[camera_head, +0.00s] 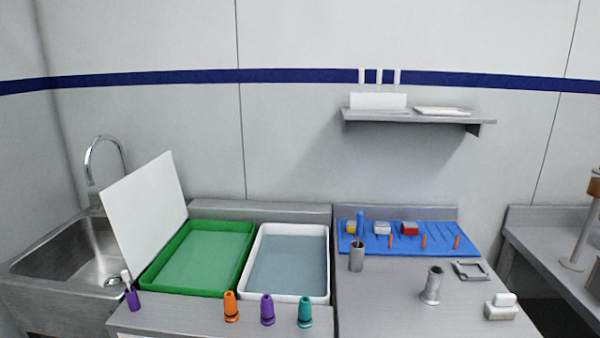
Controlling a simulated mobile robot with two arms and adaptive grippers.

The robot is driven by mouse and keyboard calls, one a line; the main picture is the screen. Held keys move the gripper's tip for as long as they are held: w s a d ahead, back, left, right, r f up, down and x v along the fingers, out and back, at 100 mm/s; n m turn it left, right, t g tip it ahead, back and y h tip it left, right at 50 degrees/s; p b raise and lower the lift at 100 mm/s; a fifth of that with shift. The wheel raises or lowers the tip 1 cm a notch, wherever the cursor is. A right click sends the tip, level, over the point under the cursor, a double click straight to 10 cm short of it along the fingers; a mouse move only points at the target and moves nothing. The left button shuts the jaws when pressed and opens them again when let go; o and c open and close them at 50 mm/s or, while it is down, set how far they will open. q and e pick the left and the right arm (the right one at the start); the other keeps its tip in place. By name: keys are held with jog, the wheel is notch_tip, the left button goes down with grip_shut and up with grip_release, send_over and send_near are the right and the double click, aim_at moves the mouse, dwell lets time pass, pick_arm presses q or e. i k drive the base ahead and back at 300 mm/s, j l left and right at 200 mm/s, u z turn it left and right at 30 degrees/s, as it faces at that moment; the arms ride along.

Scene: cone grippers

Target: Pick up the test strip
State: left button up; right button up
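Three thin white upright strips (379,76) stand on the wall shelf, rising from behind or out of a white box-like holder (378,101). They look like test strips, but I cannot tell for sure. At the left, a small purple piece (133,299) with a slim white piece (126,276) at its top stands by the front left corner of the green tray; what the white piece is, I cannot tell. Neither of my grippers shows in the head view.
Orange (232,307), purple (267,309) and teal (305,312) cones stand along the front edge. Behind them are a green tray (243,263) and a white tray (322,298). A sink (75,255) is left; a blue board (470,243) with small items lies right. The shelf (420,121) is above.

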aim_at(125, 272)
jog(key=j+z, duration=0.1)
jog(key=j, duration=0.45)
jog(key=j+z, duration=0.1)
jog(key=j, duration=0.45)
jog(key=j+z, duration=0.1)
jog(key=j, duration=0.45)
jog(key=k+j, duration=0.1)
jog(key=j, duration=0.45)
jog(key=j+z, duration=0.15)
jog(key=j, duration=0.4)
jog(key=k+j+z, duration=0.1)
jog(key=j, duration=0.45)
jog(key=k+j+z, duration=0.1)
jog(key=j, duration=0.4)
jog(key=i+l, duration=0.35)
jog(key=l, duration=0.15)
